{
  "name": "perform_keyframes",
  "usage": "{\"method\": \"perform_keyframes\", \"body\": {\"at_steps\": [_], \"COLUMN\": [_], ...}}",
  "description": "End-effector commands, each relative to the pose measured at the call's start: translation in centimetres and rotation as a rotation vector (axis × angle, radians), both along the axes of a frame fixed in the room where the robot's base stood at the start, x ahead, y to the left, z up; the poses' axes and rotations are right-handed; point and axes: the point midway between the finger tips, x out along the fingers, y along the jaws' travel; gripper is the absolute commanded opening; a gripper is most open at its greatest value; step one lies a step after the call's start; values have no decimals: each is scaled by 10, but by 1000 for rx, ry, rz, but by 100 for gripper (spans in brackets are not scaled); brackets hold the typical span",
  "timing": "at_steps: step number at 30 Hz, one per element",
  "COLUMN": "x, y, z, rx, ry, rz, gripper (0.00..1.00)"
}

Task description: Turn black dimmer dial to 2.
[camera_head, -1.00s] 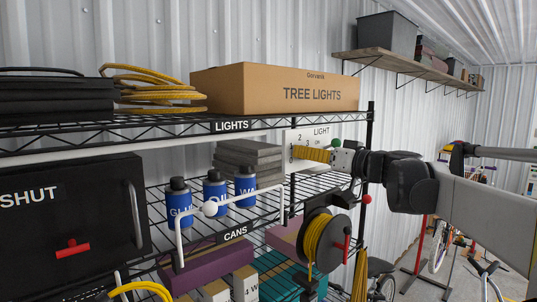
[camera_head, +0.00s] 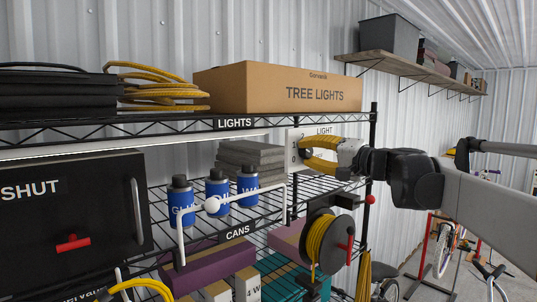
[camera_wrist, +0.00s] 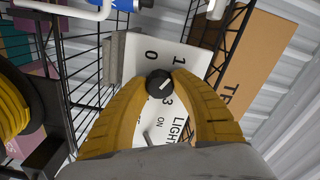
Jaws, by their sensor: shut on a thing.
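The black dimmer dial (camera_wrist: 157,87) sits on a white panel (camera_wrist: 135,62) with printed numbers. My gripper (camera_wrist: 160,83) has its two yellow fingers closed on either side of the dial. A pale pointer line on the dial slants to the upper right in the wrist view. There, 0 shows above the dial, 1 to the upper right and 3 just below right; the 2 is hidden there, seemingly behind the right finger. In the head view, my gripper (camera_head: 305,154) covers the dial in front of the panel (camera_head: 291,140).
A light switch (camera_wrist: 149,138) marked ON is on the same panel, close below the dial. The wire shelf holds a tree lights box (camera_head: 280,92) above, blue cans (camera_head: 217,192) at left and a yellow cord reel (camera_head: 322,242) below.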

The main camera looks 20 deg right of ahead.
Motion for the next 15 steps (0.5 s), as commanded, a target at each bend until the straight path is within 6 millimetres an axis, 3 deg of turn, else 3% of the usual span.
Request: {"method": "perform_keyframes", "body": {"at_steps": [15], "x": [0], "y": [0], "z": [0], "rx": [459], "ry": [167], "rz": [0], "gripper": [0]}}
